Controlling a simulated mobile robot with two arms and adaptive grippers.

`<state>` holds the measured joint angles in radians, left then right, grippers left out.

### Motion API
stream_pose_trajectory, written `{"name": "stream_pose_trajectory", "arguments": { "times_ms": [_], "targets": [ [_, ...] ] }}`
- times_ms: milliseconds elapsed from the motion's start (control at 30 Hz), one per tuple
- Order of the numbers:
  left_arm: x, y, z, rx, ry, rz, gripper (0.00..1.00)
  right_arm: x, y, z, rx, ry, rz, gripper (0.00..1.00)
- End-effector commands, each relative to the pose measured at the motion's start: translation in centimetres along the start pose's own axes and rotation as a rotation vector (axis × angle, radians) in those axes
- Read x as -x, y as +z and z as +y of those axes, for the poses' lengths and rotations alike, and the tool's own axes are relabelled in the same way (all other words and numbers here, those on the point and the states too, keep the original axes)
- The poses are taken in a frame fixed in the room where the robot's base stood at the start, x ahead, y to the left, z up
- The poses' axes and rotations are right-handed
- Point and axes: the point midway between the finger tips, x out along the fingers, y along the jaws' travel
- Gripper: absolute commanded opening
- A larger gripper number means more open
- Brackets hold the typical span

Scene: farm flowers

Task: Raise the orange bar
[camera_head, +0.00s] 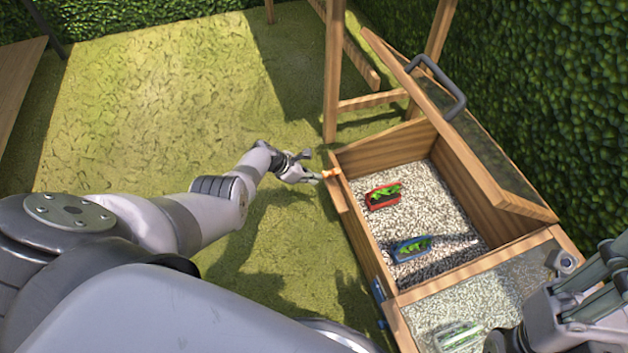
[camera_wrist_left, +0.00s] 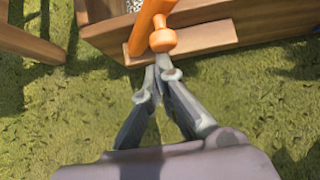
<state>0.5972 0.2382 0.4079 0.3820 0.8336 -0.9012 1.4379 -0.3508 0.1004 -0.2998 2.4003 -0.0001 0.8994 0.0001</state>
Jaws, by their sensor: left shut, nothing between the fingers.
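The orange bar (camera_wrist_left: 148,24) stands against the outer side of the wooden box in the left wrist view, with a round knob (camera_wrist_left: 162,40) at its lower end. In the head view the small orange bar (camera_head: 331,173) shows at the box's left rim. My left gripper (camera_head: 316,177) is shut and empty, its fingertips right by the bar. In the left wrist view my left gripper (camera_wrist_left: 160,72) has its tips just below the knob; I cannot tell whether they touch. My right gripper (camera_head: 572,318) is partly in view at the lower right; its jaw state is unclear.
The wooden box (camera_head: 362,236) has a raised lid (camera_head: 470,130) with a dark handle (camera_head: 440,82). A red planter (camera_head: 383,203) and a blue planter (camera_head: 411,254) stand on gravel inside. A closed glazed section (camera_head: 480,300) lies nearer. Hedges border the right; grass (camera_head: 170,90) is open at left.

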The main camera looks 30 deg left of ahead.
Motion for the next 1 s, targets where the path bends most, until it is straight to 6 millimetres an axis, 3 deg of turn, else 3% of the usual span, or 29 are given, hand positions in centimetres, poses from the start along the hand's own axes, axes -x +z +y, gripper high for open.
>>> {"name": "stream_pose_trajectory", "arguments": {
  "times_ms": [600,1000],
  "targets": [
    [0.5,0.5,2.7,-0.004,0.004,-0.001,0.0,1.8,0.4,0.0,-0.001,0.0,0.001,0.21],
    [0.6,0.5,3.0,-0.005,0.005,0.0,0.0,1.9,0.4,0.0,-0.001,0.0,0.001,0.21]
  ]
}}
